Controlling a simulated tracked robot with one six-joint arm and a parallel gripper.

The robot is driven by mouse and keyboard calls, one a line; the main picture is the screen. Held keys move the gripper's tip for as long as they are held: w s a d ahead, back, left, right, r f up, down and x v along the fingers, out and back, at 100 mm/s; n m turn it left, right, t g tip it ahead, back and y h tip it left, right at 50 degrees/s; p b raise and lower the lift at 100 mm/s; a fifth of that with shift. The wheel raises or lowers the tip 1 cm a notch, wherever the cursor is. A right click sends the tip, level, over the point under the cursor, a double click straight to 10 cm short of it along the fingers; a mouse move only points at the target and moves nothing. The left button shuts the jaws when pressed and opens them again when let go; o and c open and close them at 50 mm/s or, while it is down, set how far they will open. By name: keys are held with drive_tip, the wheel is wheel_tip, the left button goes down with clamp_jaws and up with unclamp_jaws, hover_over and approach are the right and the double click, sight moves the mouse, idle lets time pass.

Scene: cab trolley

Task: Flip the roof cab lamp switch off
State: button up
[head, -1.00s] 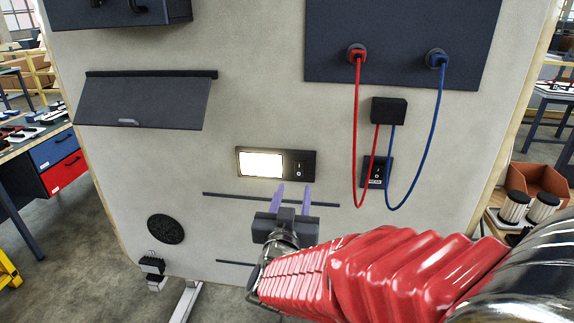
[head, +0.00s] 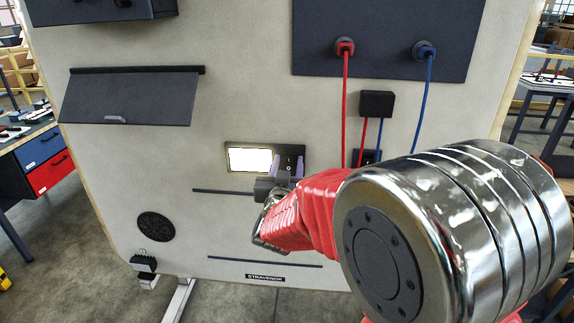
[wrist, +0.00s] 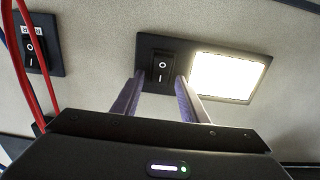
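The roof cab lamp (head: 250,160) is a lit white panel on a dark plate on the upright board. Its black rocker switch (head: 291,163) sits beside it, to the right in the head view. In the wrist view the switch (wrist: 161,66) is marked O and I, and the glowing lamp (wrist: 228,76) is to its right. My gripper (head: 289,168) is open, with its two purple fingers apart. In the wrist view the fingertips (wrist: 160,78) are on either side of the switch, close to the plate. I cannot tell whether they touch it.
A second switch plate (wrist: 32,45) is at the left in the wrist view, with a red cable (wrist: 18,75) passing near it. Red and blue (head: 421,105) cables hang from a dark panel (head: 390,25). A hinged flap (head: 130,97) is at upper left.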

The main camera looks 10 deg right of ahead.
drive_tip(key=shift+c, duration=0.2)
clamp_jaws()
drive_tip(key=shift+f, duration=0.15)
idle(0.3)
drive_tip(key=shift+f+t, duration=0.1)
drive_tip(key=shift+t, duration=0.3)
drive_tip(key=shift+s+f+t+h, duration=0.1)
drive_tip(key=shift+f+t+h, duration=0.2)
drive_tip(key=shift+t, duration=0.6)
drive_tip(key=shift+s+f+t+h, duration=0.15)
drive_tip(key=shift+t+h, duration=0.25)
drive_tip(key=shift+t, duration=0.5)
drive_tip(key=shift+a, duration=0.1)
drive_tip(key=shift+o, duration=0.2)
unclamp_jaws()
